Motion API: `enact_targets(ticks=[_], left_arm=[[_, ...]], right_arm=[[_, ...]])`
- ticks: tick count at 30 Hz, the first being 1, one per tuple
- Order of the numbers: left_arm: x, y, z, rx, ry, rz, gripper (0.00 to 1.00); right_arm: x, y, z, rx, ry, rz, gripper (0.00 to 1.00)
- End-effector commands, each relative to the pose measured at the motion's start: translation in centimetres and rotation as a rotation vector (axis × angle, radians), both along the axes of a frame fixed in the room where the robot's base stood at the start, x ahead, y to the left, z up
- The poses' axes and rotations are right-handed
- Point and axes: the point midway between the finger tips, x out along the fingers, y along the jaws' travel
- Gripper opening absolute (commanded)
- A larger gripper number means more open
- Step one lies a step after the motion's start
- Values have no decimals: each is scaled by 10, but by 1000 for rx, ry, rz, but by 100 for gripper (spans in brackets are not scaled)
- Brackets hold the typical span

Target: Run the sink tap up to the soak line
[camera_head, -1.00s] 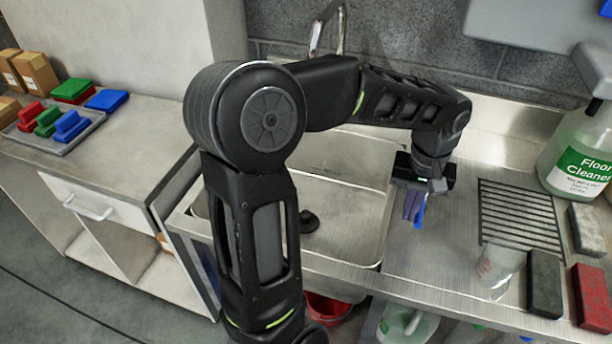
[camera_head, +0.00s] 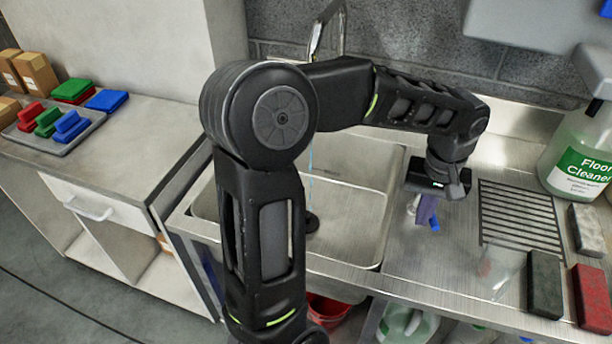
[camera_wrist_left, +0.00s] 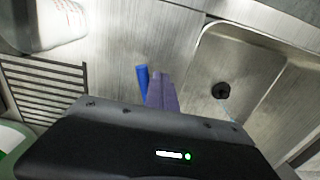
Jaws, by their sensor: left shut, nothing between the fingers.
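The chrome tap (camera_head: 328,30) stands at the wall behind the steel sink (camera_head: 345,222); my left arm hides part of it. A thin bluish stream of water (camera_head: 310,165) falls toward the dark drain (camera_head: 312,222). The sink floor looks bare around the drain, which also shows in the left wrist view (camera_wrist_left: 221,90). I cannot make out a soak line. My left gripper (camera_head: 426,218) is shut and empty over the counter right of the basin. In the left wrist view its purple fingers (camera_wrist_left: 163,88) have a blue piece (camera_wrist_left: 143,82) beside them. My right gripper is not in view.
A grooved drain area (camera_head: 520,215), a clear cup (camera_head: 498,270), a floor cleaner jug (camera_head: 580,155) and dark (camera_head: 545,285) and red (camera_head: 592,298) pads occupy the right counter. A tray of coloured pads (camera_head: 62,145) is at left. A red bucket (camera_head: 328,308) sits below.

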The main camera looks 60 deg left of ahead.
Motion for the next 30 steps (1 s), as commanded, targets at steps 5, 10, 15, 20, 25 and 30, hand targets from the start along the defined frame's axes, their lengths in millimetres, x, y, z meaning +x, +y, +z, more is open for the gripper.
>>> enact_targets(ticks=[5, 10, 15, 20, 25, 30], left_arm=[[2, -2, 0, -1, -1, -1, 0], [12, -10, 1, 0, -1, -3, 0], [17, -15, 0, 1, -1, -1, 0], [18, -15, 0, 1, -1, 0, 0], [19, -16, 1, 0, -1, -1, 0], [28, -21, 1, -1, -1, -2, 0]], right_arm=[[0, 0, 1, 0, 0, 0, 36], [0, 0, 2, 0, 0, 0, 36], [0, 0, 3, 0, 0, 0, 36], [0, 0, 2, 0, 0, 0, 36], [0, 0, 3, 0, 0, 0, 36], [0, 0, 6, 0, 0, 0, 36]])
